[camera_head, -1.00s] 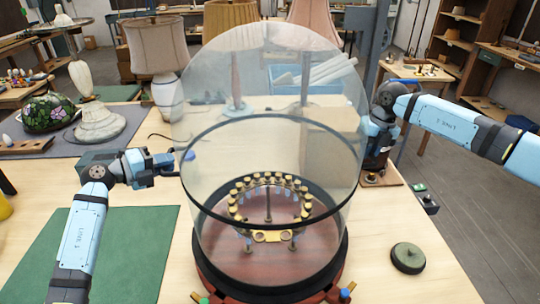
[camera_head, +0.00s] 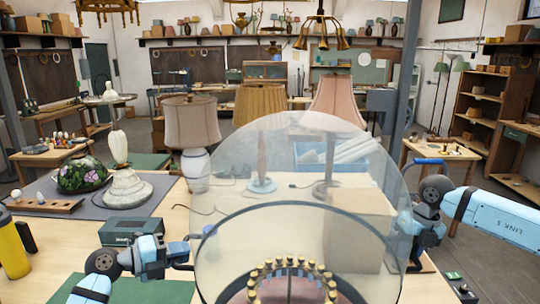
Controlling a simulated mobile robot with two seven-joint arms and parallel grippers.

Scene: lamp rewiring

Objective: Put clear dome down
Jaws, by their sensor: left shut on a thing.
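The clear dome (camera_head: 240,165) stands large and upright in the middle of the head view, with a dark rim at its lower edge. Below and through it shows a ring of brass posts (camera_head: 292,266) on a reddish base, partly cut off by the bottom edge. My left gripper (camera_head: 190,255) is shut on the dome's left side. My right gripper (camera_head: 410,255) is at the dome's right side; its fingers are mostly hidden, so I cannot tell their state. Whether the rim touches the base is out of view.
A cream lamp (camera_head: 191,122) and other shaded lamps stand behind the dome. A floral glass shade (camera_head: 82,176) and a white lamp part (camera_head: 127,190) sit on the grey mat at left. A yellow bottle (camera_head: 12,245) stands at far left. A green mat lies at the lower left.

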